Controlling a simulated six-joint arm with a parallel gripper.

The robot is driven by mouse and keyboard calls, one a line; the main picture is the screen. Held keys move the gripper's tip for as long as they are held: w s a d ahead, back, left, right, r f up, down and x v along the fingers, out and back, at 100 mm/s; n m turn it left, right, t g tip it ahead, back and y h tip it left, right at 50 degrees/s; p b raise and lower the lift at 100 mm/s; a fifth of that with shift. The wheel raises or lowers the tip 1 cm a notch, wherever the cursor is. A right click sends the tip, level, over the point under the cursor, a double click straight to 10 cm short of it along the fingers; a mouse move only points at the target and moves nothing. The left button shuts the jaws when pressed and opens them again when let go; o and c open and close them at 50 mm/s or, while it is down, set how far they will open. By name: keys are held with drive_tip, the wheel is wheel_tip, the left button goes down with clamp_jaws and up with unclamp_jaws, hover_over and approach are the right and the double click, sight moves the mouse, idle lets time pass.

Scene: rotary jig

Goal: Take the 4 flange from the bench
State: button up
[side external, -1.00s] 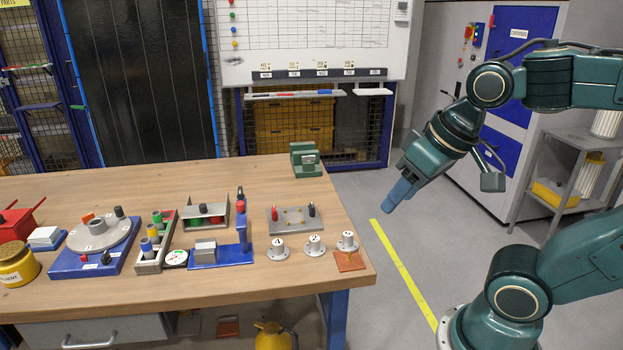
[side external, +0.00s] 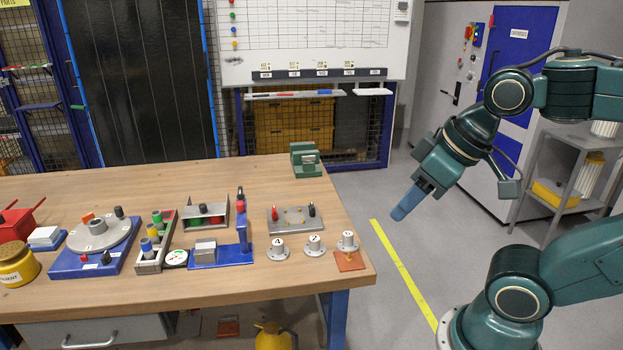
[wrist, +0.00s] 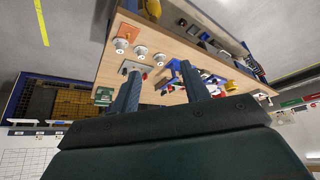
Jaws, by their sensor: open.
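The flange marked 4 (side external: 278,250) is a small grey cylinder on a round base, upright on the bench (side external: 110,180). To its right stand a flange marked 2 (side external: 314,246) and another flange (side external: 347,242) on an orange-brown plate (side external: 350,262). My gripper (side external: 398,214) hangs past the bench's right edge, above the floor, well apart from the flanges. In the wrist view my gripper (wrist: 157,80) has its two blue fingers spread with nothing held. The flanges also show there beyond the fingers; the flange marked 4 (wrist: 160,58) is probably the one nearest them.
To the left are a blue stand (side external: 222,256), a peg rack (side external: 157,245) and the rotary jig (side external: 96,246). A green block (side external: 306,160) sits at the far right corner. The bench's far middle is clear.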

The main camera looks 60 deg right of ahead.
drive_tip(key=shift+o, duration=0.4)
drive_tip(key=shift+w, duration=0.1)
drive_tip(key=m+g+y, duration=0.3)
drive_tip(key=m+y, duration=0.5)
drive_tip(key=m, duration=0.6)
hover_over(278, 248)
drive_tip(key=s+d, duration=0.2)
drive_tip(key=d, duration=0.1)
wheel_tip(278, 248, down, 11)
drive_tip(key=d+f+m+y, duration=0.1)
drive_tip(key=f+m, duration=0.1)
drive_tip(key=f, duration=0.1)
drive_tip(key=w+d+f+m+y, duration=0.1)
drive_tip(key=d+f+m, duration=0.1)
drive_tip(key=f, duration=0.1)
drive_tip(key=d+f+m+y, duration=0.1)
drive_tip(key=d+f, duration=0.1)
drive_tip(key=f, duration=0.1)
drive_tip(key=shift+w+d+f+m+y, duration=0.2)
drive_tip(key=shift+w+f+m+y, duration=0.1)
drive_tip(key=shift+m+y, duration=0.1)
drive_tip(key=shift+s+d+f, duration=0.1)
drive_tip(key=shift+d+f, duration=0.1)
drive_tip(key=shift+f, duration=0.15)
drive_tip(key=shift+x, duration=1.25)
